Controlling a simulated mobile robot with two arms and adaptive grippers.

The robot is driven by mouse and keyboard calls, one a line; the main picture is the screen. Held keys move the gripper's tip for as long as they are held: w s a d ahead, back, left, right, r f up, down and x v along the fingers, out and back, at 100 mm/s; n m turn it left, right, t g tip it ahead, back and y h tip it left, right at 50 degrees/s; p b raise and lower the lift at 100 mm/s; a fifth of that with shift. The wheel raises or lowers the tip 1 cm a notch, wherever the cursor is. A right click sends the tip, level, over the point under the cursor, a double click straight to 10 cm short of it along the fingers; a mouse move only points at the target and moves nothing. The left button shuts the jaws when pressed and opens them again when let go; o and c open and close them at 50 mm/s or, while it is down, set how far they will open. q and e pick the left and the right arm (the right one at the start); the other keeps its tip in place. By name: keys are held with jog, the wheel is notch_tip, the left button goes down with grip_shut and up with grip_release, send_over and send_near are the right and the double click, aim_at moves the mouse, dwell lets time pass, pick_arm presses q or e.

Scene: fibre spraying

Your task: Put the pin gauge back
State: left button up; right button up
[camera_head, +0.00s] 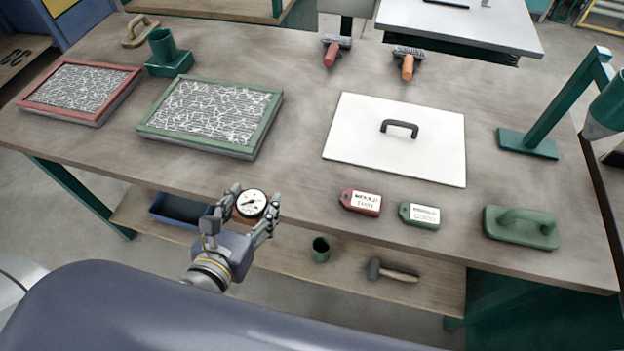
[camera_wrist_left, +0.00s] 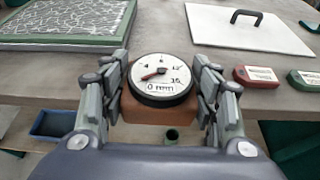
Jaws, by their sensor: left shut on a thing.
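The pin gauge (camera_head: 251,204) has a round white dial with a dark rim on a brown block. My left gripper (camera_head: 250,208) is shut on it, one finger on each side, and holds it upright near the table's front edge. In the left wrist view the gauge (camera_wrist_left: 161,80) sits between the fingers (camera_wrist_left: 160,98), its dial facing the camera with a red needle and "0 mm" on its face. Its underside is hidden. My right gripper is not in view.
A green-framed fibre panel (camera_head: 262,128) and a red-framed one (camera_head: 126,88) lie at left, a green cup holder (camera_head: 168,60) behind them. A white lidded board (camera_head: 360,150), two tags (camera_head: 361,202) and a green float (camera_head: 520,228) lie at right. The tabletop centre (camera_head: 300,110) is clear.

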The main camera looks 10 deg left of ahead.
pick_arm(q)
jog(key=shift+d, duration=0.4)
jog(key=shift+w+d+b, duration=0.1)
jog(key=shift+w+b, duration=0.05)
jog(key=shift+b, duration=0.15)
jog(key=w, duration=0.1)
jog(key=w+b, duration=0.1)
jog(key=w, duration=0.3)
jog(key=shift+w+d+f, duration=0.15)
jog(key=shift+d+f, duration=0.1)
jog(key=shift+d, duration=0.05)
jog(key=w, duration=0.3)
jog(key=w+d+p, duration=0.1)
jog(key=w, duration=0.2)
jog(key=w+d+f, duration=0.1)
jog(key=w, duration=0.2)
jog(key=shift+w+d+p, duration=0.1)
jog(key=shift+w+p, duration=0.2)
jog(key=shift+w, duration=0.05)
jog(key=shift+w+f, duration=0.1)
jog(key=shift+f, duration=0.05)
notch_tip(320, 180, down, 3)
jog(key=shift+f, duration=0.1)
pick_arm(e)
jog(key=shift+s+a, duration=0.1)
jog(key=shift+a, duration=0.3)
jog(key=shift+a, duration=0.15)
